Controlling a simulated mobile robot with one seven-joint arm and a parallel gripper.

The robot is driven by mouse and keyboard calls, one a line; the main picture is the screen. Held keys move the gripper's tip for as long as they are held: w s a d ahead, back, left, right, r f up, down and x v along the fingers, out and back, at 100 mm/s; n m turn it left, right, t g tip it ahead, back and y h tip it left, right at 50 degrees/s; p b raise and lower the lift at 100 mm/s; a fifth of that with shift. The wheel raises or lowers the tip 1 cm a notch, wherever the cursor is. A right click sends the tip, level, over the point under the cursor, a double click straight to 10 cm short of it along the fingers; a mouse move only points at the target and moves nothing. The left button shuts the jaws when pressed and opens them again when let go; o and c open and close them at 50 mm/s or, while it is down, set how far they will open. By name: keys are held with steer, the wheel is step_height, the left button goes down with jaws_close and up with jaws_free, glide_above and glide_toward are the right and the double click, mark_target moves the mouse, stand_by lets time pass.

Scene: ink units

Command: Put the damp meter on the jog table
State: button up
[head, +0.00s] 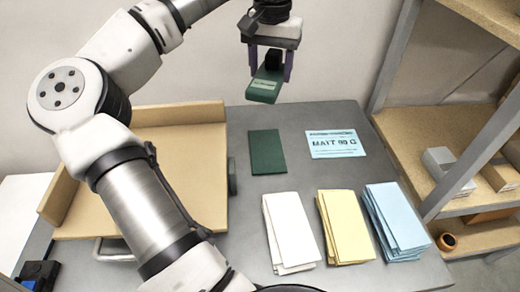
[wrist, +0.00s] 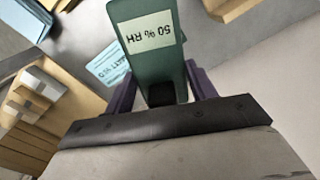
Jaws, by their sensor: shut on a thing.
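The damp meter (head: 265,88) is a green block with a pale label; in the wrist view the meter (wrist: 150,65) shows the label reading "50% RH". My gripper (head: 271,74) is shut on it with purple fingers, and they also show either side of it in the wrist view (wrist: 162,92). It is held in the air above the back of the grey table. The jog table appears to be the tan board with raised back and left walls (head: 200,175) at the left. My arm hides part of it. The meter is to its right and higher.
A flat dark green pad (head: 267,152) and a blue "MATT 90 G" card (head: 336,144) lie on the grey table (head: 300,114). White (head: 290,232), yellow (head: 345,227) and blue (head: 396,222) paper stacks stand in front. A shelf rack (head: 455,130) is at the right.

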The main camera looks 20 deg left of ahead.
mark_target(268, 145)
step_height(268, 145, down, 20)
steer(key=shift+r+p, duration=0.1)
steer(key=shift+p, duration=0.9)
steer(key=shift+f, duration=0.25)
steer(key=o, duration=1.1)
steer(key=shift+r, duration=0.15)
step_height(268, 145, up, 12)
steer(key=shift+r+b, duration=0.15)
steer(key=shift+b, duration=0.5)
